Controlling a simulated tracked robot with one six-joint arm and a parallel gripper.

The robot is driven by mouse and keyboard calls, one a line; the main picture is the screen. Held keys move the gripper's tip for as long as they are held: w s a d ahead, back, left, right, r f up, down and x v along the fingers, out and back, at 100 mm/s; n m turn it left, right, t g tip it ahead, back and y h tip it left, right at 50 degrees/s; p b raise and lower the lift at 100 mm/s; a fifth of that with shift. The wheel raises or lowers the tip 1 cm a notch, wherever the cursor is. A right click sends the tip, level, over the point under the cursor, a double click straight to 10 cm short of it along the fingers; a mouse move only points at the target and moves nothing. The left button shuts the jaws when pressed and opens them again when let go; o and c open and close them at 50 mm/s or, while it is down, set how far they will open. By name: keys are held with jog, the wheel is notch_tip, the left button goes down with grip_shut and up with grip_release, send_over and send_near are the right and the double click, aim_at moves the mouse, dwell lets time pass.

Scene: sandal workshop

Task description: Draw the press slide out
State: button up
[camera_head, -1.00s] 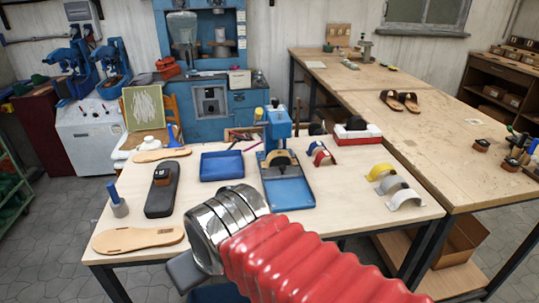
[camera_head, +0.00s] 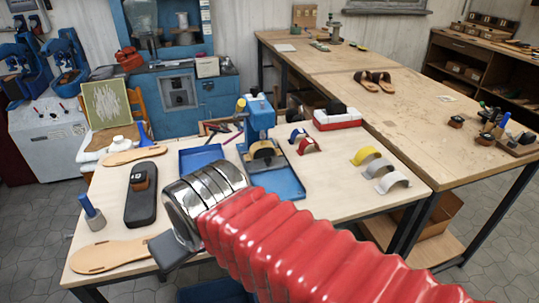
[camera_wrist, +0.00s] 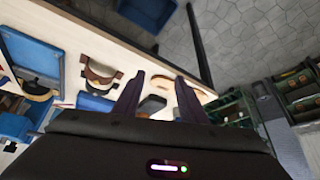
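The blue press (camera_head: 260,118) stands on the pale worktable, just beyond my arm. Its blue slide (camera_head: 287,183) extends at its front, with a tan and black curved form (camera_head: 262,150) at the press end. My arm hides part of the slide's near left side. In the wrist view the slide (camera_wrist: 35,55) lies at the left, to the side of my fingers. My gripper (camera_wrist: 160,82) is open with nothing between its fingers. It hangs over the table's near side, left of the slide and apart from it.
A blue tray (camera_head: 205,157) lies left of the press. A black stand (camera_head: 140,198) and a tan sole (camera_head: 110,255) lie at the left. Yellow, grey and white arches (camera_head: 378,168) stand at the right. A blue bin (camera_wrist: 148,10) is on the floor.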

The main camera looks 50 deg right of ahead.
jog(key=w+d+r+m+g, duration=0.1)
jog(key=w+d+r+m, duration=0.4)
jog(key=w+d+m, duration=0.4)
jog(key=m+y, duration=0.1)
jog(key=m, duration=2.2)
send_over(268, 158)
jog(key=s+d, duration=0.2)
jog(key=s, duration=0.4)
jog(key=shift+a, duration=0.2)
jog(key=shift+w+f, duration=0.1)
jog(key=x, duration=1.3)
jog(key=shift+a+f, duration=0.2)
jog(key=shift+f, duration=0.2)
jog(key=shift+c, duration=0.5)
